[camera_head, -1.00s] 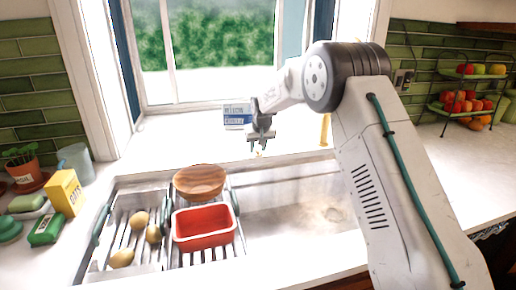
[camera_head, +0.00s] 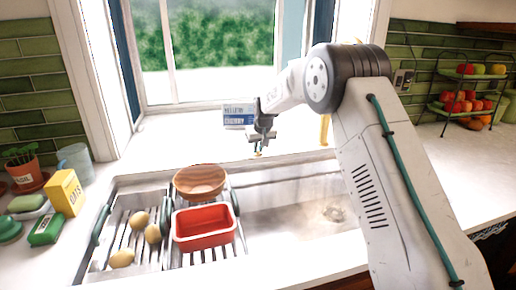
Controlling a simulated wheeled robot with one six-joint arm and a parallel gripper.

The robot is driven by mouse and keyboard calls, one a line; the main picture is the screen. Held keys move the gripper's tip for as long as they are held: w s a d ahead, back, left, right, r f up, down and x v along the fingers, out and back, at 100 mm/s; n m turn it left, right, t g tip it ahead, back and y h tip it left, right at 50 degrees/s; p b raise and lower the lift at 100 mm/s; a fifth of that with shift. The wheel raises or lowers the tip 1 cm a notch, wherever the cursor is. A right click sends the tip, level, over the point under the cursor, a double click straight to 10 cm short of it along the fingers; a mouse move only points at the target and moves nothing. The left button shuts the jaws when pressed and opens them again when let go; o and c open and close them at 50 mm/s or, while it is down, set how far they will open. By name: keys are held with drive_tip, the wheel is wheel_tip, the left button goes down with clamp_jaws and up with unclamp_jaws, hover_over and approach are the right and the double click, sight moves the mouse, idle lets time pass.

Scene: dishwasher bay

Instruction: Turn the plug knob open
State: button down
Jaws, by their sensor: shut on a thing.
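My gripper (camera_head: 262,141) points down at the back rim of the sink, behind the basin. It is shut on the plug knob (camera_head: 258,153), a small brass-coloured piece that shows just below the fingertips. Most of the knob is hidden by the fingers, so its exact angle cannot be told. The sink basin (camera_head: 285,222) lies in front and to the right, with a round drain (camera_head: 334,214) visible on its floor near my arm.
A wooden bowl (camera_head: 200,181), a red tub (camera_head: 204,228) and several potatoes (camera_head: 122,259) sit on racks over the sink's left. A blue-white box (camera_head: 238,116) stands behind my gripper on the sill. A brass tap part (camera_head: 324,130) stands to the right.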

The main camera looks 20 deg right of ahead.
drive_tip(key=n, duration=0.1)
drive_tip(key=n+y, duration=0.1)
drive_tip(key=n, duration=0.2)
drive_tip(key=shift+d+g+y, duration=0.3)
drive_tip(key=n, duration=0.1)
drive_tip(key=n+y, duration=0.1)
drive_tip(key=n, duration=0.1)
drive_tip(key=n+g, duration=0.1)
drive_tip(key=shift+w+d+n, duration=0.25)
drive_tip(key=shift+n, duration=0.05)
drive_tip(key=n, duration=0.1)
drive_tip(key=n+g+y, duration=0.1)
drive_tip(key=n, duration=0.2)
drive_tip(key=shift+w+d+n+g, duration=0.1)
drive_tip(key=shift+w+n+g, duration=0.4)
drive_tip(key=shift+n+g, duration=0.5)
drive_tip(key=shift+n, duration=1.1)
drive_tip(key=c, duration=1.5)
unclamp_jaws()
drive_tip(key=shift+o, duration=0.2)
